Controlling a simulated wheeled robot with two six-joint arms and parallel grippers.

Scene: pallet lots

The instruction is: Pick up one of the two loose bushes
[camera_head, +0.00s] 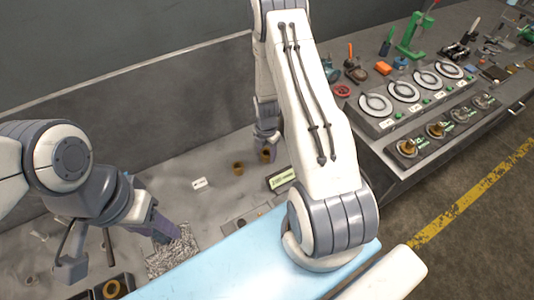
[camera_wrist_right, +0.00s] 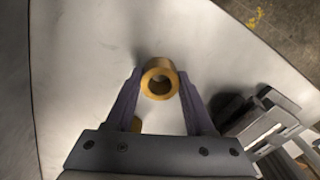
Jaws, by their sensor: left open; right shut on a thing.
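Two brass-coloured ring-shaped bushes show on the grey bench in the head view. One bush (camera_head: 266,156) is at my right gripper (camera_head: 266,140), and the wrist view shows this bush (camera_wrist_right: 173,76) between the two purple fingertips. The right gripper is shut on it. Whether it is clear of the bench I cannot tell. The other bush (camera_head: 238,168) stands on the bench just to the left. In the wrist view it is mostly hidden (camera_wrist_right: 136,124) behind the gripper. My left gripper (camera_head: 118,250) is open and empty over the bench's left part.
A small white label (camera_head: 199,183) lies left of the bushes. A dark holder with a brass ring (camera_head: 111,289) and a rough grey mat (camera_head: 172,254) are at lower left. A light-blue surface (camera_head: 240,262) is in front. A station with round white dishes (camera_head: 404,91) is right.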

